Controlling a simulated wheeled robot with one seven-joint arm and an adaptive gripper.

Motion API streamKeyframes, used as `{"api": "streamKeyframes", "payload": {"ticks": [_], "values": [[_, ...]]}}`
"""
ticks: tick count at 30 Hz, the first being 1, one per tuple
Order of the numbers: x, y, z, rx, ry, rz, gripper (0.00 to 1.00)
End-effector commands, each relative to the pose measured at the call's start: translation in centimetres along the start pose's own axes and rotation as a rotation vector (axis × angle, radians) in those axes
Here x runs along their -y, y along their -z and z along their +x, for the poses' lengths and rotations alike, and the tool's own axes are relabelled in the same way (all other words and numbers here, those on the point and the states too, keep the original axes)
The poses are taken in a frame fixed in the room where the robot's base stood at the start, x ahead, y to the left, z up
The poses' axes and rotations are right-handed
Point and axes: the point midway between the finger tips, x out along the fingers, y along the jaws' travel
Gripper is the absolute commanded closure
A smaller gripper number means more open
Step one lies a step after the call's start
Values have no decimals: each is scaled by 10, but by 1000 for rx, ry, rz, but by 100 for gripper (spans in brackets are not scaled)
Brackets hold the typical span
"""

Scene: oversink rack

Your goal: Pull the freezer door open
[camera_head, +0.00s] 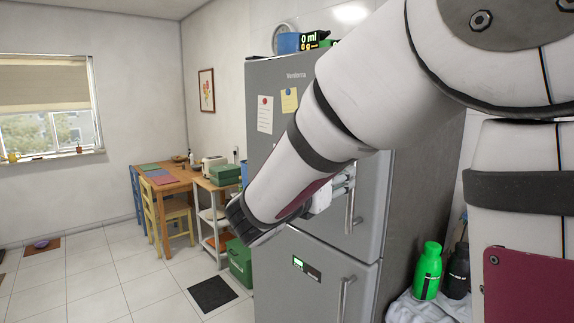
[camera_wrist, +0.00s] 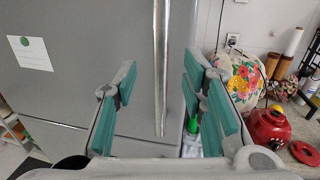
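A grey refrigerator (camera_head: 380,275) has an upper door (camera_head: 273,88) and a lower door (camera_head: 325,290) with a small green-lit display. No label shows which is the freezer door. The upper door has a vertical metal bar handle (camera_head: 350,207), and the lower door has another (camera_head: 342,300). My gripper (camera_wrist: 158,98), with teal finger pads, is open at the upper handle, partly hidden by my arm in the head view. In the wrist view, the handle (camera_wrist: 160,65) runs vertically between the spread fingers, with gaps on both sides. The upper door looks shut.
A green bottle (camera_head: 427,272) and a dark bottle (camera_head: 457,272) stand right of the fridge. A side shelf (camera_head: 213,215), wooden table (camera_head: 170,185) and yellow chair (camera_head: 170,220) stand left. The tiled floor ahead is mostly clear, with a dark mat (camera_head: 212,293).

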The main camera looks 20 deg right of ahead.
Motion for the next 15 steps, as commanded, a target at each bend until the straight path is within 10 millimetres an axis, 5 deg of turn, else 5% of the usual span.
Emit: {"api": "streamKeyframes", "payload": {"ticks": [9,15], "values": [[2,0,61,-2,3,0,62],[1,0,82,-1,2,2,62]]}}
